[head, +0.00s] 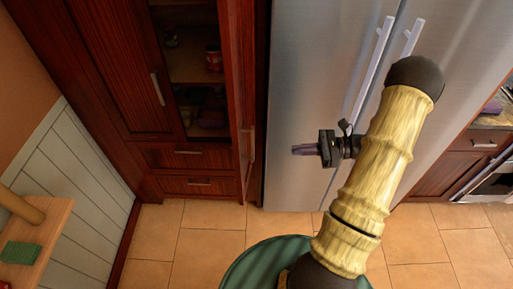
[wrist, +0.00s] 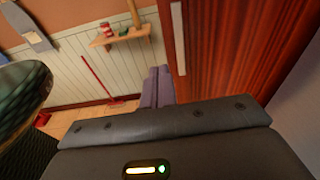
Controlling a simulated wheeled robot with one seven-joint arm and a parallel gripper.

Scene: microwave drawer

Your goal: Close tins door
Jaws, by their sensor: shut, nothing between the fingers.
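The tall dark-red wooden cabinet (head: 110,60) has its right door (head: 240,90) swung open, seen nearly edge-on in the head view. Inside, a red tin (head: 213,59) stands on a shelf. In the wrist view the door (wrist: 225,45) fills the upper right, with its pale handle (wrist: 178,38) near its left edge. My gripper (head: 295,149) is shut and empty, to the right of the open door, pointing left towards it, apparently with a gap. In the wrist view my gripper's fingers (wrist: 158,85) are together, beside the door's lower left edge.
A steel fridge (head: 310,70) with long handles stands right behind my arm. Two drawers (head: 190,157) sit below the cabinet opening. A wooden shelf (head: 40,240) is on the left wall. The tiled floor (head: 200,220) in front is clear.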

